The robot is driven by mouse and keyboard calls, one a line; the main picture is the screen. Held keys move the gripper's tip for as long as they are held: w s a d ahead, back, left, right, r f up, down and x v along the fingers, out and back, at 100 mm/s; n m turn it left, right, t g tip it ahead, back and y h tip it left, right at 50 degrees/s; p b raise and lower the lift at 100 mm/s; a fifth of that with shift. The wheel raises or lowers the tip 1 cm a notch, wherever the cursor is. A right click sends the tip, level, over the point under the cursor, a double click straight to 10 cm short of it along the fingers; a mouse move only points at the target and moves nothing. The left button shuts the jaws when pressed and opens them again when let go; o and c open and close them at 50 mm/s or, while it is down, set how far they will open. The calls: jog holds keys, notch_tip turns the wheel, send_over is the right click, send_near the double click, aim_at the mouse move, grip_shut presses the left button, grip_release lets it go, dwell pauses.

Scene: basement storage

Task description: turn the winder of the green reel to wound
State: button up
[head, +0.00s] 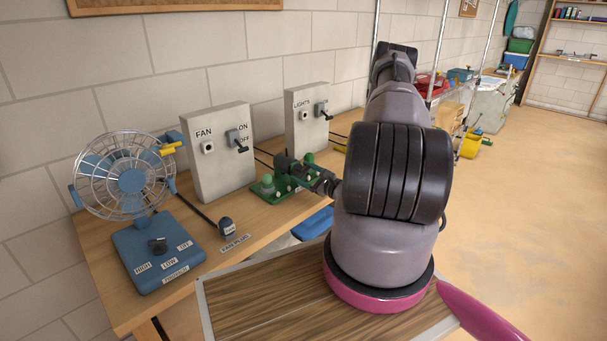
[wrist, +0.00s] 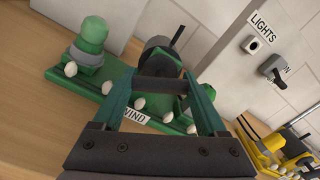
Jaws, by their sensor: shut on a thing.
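The green reel (head: 268,187) stands on the wooden bench, with a green base, green posts and white pegs. It fills the upper middle of the wrist view (wrist: 75,85), with a dark round drum (wrist: 160,58) between the posts. A label (wrist: 136,117) on its base reads "WIND", its left end partly behind a finger. My gripper (wrist: 160,76) has its teal fingers at the reel, shut on a dark bar between them that seems to be the winder. In the head view my gripper (head: 318,180) reaches the reel from the right; the grip itself is hidden.
The blue fan (head: 130,182) stands at the left of the bench, its plug (head: 227,228) before the FAN switch box (head: 218,150). The LIGHTS switch box (head: 312,115) stands behind the reel. A yellow reel-like item (wrist: 262,145) is to the right.

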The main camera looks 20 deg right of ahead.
jog(key=m, duration=0.5)
jog(key=shift+m, duration=0.3)
jog(key=m, duration=1)
jog(key=shift+m, duration=0.4)
jog(key=m, duration=0.4)
jog(key=shift+s, duration=0.1)
jog(key=m, duration=1.1)
jog(key=shift+f, duration=0.1)
jog(key=m, duration=0.5)
jog(key=shift+m, duration=0.4)
jog(key=m, duration=0.4)
jog(key=shift+m, duration=0.3)
